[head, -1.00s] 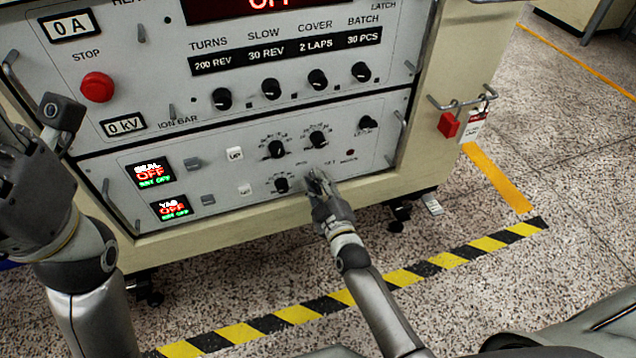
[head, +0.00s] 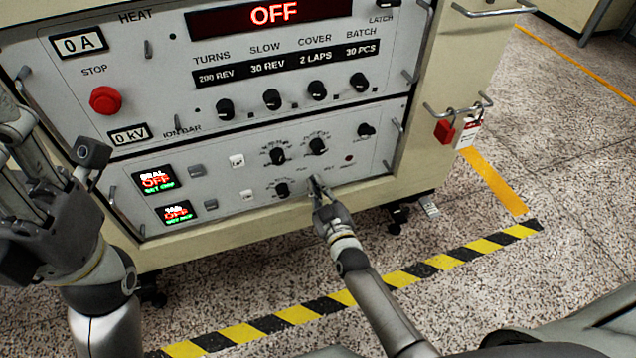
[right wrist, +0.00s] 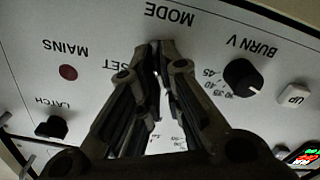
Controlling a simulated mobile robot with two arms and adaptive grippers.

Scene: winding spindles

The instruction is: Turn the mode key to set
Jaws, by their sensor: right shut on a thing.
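The mode key sits on the lower control panel (head: 225,215), under the printed MODE label (right wrist: 170,14), which appears upside down in the right wrist view. My right gripper (head: 315,181) is at the panel face, right of the lower small knob. In the right wrist view its fingertips (right wrist: 160,62) are closed together on the key, beside the SET label (right wrist: 128,66). The fingers hide nearly all of the key, so its angle cannot be told. My left gripper (head: 35,165) hangs at the left edge, away from the keys and knobs; its fingertips are not clear.
Near the right gripper are the burn knob (right wrist: 241,76), the red mains lamp (right wrist: 68,73) and the latch knob (right wrist: 51,128). A red stop button (head: 105,100) is at upper left. Metal handles (head: 390,150) stick out at the panel edges. Striped tape (head: 390,280) marks the floor.

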